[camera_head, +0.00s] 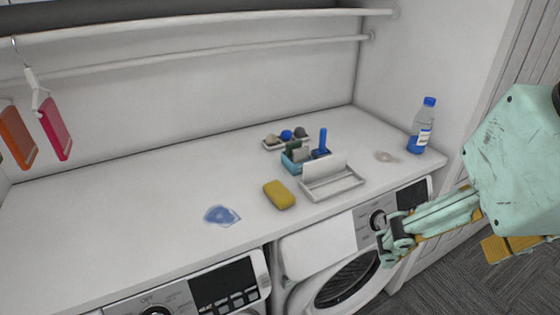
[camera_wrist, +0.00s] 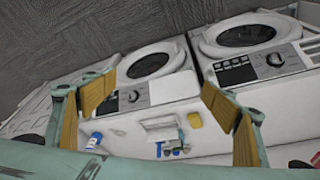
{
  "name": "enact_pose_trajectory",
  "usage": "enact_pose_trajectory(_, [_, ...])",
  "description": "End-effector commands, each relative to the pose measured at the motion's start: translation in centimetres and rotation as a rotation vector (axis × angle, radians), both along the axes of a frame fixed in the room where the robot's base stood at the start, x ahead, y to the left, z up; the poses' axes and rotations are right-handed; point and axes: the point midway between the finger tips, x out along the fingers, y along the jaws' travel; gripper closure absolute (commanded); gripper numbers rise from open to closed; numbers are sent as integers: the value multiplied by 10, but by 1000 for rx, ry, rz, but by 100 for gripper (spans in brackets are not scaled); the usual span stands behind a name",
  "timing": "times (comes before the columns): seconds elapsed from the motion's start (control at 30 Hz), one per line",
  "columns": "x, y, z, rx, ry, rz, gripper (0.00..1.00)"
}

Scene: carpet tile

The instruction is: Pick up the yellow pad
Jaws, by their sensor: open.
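The yellow pad (camera_head: 279,195) lies on the white countertop, near its front edge and left of a white tray. It also shows in the wrist view (camera_wrist: 195,120), small and right of centre. My gripper (camera_head: 392,240) is in front of the counter, to the right of the pad and well apart from it. In the wrist view its two yellow-lined fingers (camera_wrist: 160,105) are spread wide with nothing between them.
A white tray (camera_head: 335,190) stands just right of the pad, with a blue caddy (camera_head: 296,163) behind. A blue cloth-like item (camera_head: 221,216) lies left. A bottle (camera_head: 422,125) stands at the right end. Two washing machines (camera_head: 345,282) are below. The left countertop (camera_head: 110,215) is clear.

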Motion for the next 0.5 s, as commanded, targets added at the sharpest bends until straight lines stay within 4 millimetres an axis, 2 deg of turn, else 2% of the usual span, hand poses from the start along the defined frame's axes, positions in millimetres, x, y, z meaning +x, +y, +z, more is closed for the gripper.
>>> enact_pose_trajectory(0.27, [17,3,8,16,15,-34,22])
enact_pose_trajectory(0.5, [49,10,18,44,41,-103,22])
